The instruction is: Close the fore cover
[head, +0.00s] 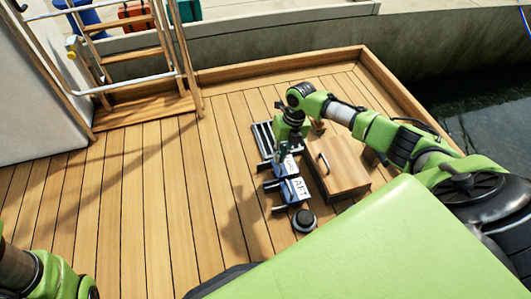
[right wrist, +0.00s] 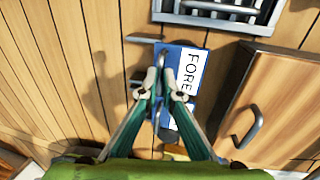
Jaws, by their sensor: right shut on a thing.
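The fore cover (right wrist: 193,68) is a blue panel with a white label reading FORE, in the middle of the right wrist view. A curved grey handle (right wrist: 160,60) runs along its left part. My right gripper (right wrist: 156,92) is shut on this handle, its two green fingers on either side. In the head view the right gripper (head: 283,150) is over the fore cover (head: 286,167), which its arm partly hides. I cannot tell how far the cover is tilted. A like blue panel labelled AFT (head: 298,187) sits just nearer. My left gripper is outside the view.
A wooden box (head: 348,172) with a metal handle stands close to the right of the covers. A grey slatted grille (head: 263,138) lies beyond them, and a round black fitting (head: 304,220) in front. The plank deck (head: 170,200) to the left is clear up to the ladder (head: 135,55).

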